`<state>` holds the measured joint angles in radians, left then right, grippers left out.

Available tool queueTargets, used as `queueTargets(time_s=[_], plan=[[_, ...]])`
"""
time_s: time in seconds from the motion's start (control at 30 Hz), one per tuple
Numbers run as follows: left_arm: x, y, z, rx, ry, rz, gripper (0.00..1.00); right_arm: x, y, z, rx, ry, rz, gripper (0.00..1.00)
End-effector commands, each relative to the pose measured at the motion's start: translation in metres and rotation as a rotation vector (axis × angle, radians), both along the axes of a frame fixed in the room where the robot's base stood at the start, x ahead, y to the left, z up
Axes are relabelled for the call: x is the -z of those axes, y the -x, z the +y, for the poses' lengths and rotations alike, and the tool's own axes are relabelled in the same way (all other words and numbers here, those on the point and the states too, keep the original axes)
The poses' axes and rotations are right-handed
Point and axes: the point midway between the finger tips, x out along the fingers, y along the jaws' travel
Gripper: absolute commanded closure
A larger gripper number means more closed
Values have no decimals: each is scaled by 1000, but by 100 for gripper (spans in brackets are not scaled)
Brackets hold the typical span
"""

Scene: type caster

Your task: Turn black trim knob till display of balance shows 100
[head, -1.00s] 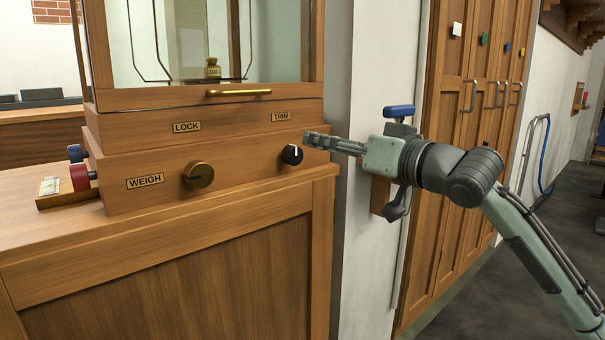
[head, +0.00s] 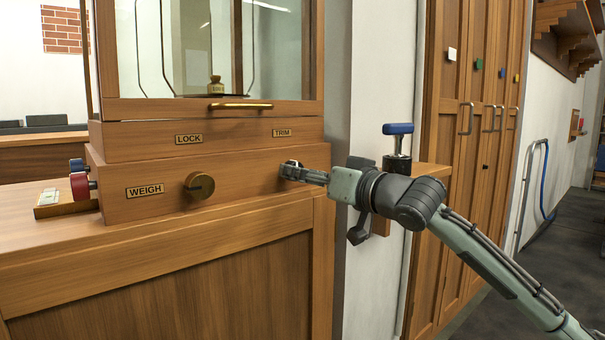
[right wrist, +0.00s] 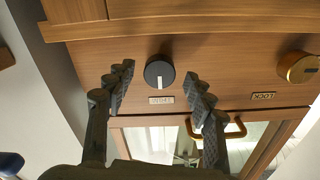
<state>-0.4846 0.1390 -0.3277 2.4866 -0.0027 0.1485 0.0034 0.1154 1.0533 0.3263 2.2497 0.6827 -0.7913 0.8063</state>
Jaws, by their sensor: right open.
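The black trim knob (right wrist: 159,72) shows in the right wrist view between the fingertips, with a white pointer line on its face and the TRIM label (right wrist: 161,100) beside it. In the head view my gripper hides the knob below the TRIM label (head: 282,133). My right gripper (head: 290,171) is open in front of the knob, and its fingers (right wrist: 160,82) lie on either side of it in the right wrist view. I cannot tell whether they touch it. The wooden balance (head: 150,165) stands on a cabinet. No display reading is visible. My left gripper is not in view.
A brass knob (head: 199,185) sits by the WEIGH label (head: 144,191). A brass handle (head: 239,106) is on the glass case above. A blue-handled tool (head: 398,135) stands on a small shelf behind my right arm. Red and blue wheels (head: 78,180) are at the left.

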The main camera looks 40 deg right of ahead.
Motion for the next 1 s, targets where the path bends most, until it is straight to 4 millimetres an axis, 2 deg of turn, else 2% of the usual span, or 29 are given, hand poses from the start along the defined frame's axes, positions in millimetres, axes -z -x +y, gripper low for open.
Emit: queueTargets(time_s=[0.13,0.4,0.8,1.0], plan=[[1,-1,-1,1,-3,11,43,0,-7,1,0,1,0,46],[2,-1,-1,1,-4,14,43,0,-8,1,0,1,0,47],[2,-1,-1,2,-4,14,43,0,-8,1,0,1,0,96],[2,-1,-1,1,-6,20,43,0,-8,1,0,14,0,96]])
